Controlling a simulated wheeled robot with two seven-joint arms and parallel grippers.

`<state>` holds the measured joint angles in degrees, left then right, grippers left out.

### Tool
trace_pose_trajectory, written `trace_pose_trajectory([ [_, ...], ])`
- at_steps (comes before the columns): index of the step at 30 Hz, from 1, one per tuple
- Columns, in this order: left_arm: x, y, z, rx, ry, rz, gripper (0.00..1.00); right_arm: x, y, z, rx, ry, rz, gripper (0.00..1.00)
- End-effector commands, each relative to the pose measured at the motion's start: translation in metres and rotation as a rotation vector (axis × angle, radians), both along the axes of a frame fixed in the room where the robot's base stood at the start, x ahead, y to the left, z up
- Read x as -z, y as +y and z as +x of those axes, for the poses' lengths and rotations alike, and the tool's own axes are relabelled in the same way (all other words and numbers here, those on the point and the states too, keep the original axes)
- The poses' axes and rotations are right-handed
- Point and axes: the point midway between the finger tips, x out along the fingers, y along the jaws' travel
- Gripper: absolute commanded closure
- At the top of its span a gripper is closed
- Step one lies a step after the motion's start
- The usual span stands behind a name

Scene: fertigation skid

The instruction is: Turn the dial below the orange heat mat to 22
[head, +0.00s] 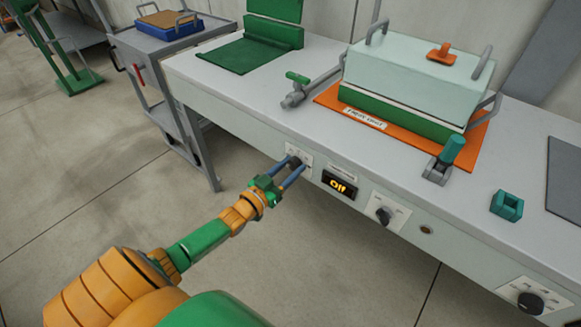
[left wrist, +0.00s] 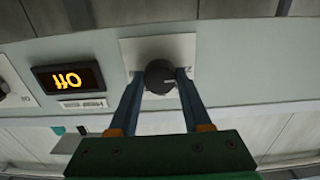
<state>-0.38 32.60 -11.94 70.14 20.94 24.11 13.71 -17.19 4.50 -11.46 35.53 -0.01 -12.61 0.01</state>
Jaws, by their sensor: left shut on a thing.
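The orange heat mat (head: 327,97) lies on the bench top under a pale green and dark green box. My left gripper (head: 297,164) is shut on a dark round dial (left wrist: 160,77) on a white plate, left of the display in the head view. Its two blue fingers flank the knob, hiding much of it in the head view. The dial's scale is not readable. My right gripper is not in view.
Another black dial (head: 384,215) sits right of the display, and a further one (head: 530,303) is at the lower right. A grey clamp with a teal handle (head: 452,151) and a teal block (head: 507,205) stand on the bench. The floor before the panel is clear.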

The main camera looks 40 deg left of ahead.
Motion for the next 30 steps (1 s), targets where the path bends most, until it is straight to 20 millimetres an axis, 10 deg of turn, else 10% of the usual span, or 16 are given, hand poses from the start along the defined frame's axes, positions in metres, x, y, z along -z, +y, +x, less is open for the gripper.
trace_pose_trajectory([
  [7,0.003,-0.001,-0.001,0.001,0.007,-0.001,1.0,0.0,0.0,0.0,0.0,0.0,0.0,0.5],
  [8,0.003,-0.001,-0.001,0.001,0.007,-0.001,0.46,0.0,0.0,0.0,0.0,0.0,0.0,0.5],
  [11,0.002,-0.001,-0.001,0.0,0.006,-0.001,0.21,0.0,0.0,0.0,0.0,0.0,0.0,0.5],
  [20,0.001,0.0,-0.003,0.0,0.004,0.0,0.21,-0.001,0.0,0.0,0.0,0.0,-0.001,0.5],
  [30,0.001,0.005,-0.065,0.0,0.006,-0.001,0.21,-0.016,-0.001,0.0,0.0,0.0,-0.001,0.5],
])
